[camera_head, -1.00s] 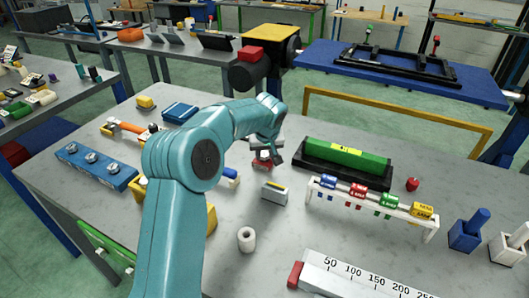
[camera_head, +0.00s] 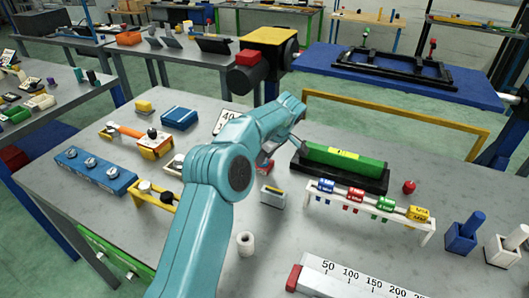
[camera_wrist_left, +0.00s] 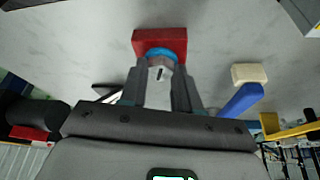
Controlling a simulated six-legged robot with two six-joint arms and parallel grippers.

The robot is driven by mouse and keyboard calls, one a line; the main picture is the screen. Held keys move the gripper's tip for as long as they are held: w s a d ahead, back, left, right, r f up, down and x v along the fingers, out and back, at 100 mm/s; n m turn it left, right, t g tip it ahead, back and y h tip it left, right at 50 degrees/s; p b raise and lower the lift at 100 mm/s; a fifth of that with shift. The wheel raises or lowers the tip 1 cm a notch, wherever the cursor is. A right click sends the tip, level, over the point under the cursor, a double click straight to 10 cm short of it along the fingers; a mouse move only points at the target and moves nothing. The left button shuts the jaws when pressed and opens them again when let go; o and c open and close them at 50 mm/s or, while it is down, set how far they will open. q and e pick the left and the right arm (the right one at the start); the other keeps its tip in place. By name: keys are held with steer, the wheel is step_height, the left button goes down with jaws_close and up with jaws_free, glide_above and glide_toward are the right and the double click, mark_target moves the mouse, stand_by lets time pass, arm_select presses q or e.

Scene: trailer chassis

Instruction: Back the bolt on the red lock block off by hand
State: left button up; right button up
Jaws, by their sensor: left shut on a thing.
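The red lock block (camera_head: 266,168) sits on the grey workbench, partly hidden behind my left arm in the head view. It also shows at the top of the left wrist view (camera_wrist_left: 160,36). My left gripper (camera_wrist_left: 159,76) is shut on the bolt (camera_wrist_left: 158,72), a pale grey piece between the fingers, in front of the block. A blue ring (camera_wrist_left: 161,55) shows between the bolt and the block. How far the bolt sits in the block I cannot tell. In the head view my left arm largely hides the fingers. My right gripper is not in view.
A green bar in a black tray (camera_head: 342,166) stands right of the block. Further right is a white rack (camera_head: 369,203) with coloured tags. A white roll (camera_head: 245,243) stands nearer. Bare bench lies between these.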

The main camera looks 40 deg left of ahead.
arm_select(q)
steer(key=shift+f+n, duration=0.15)
steer(key=shift+n, duration=0.25)
steer(key=o, duration=1.1)
steer(key=shift+c, duration=0.2)
steer(key=v, duration=0.7)
steer(key=shift+w+r+p, duration=0.15)
steer(key=shift+r+p, duration=0.1)
steer(key=shift+p, duration=0.15)
steer(key=shift+o, duration=0.2)
steer(key=shift+d, duration=0.1)
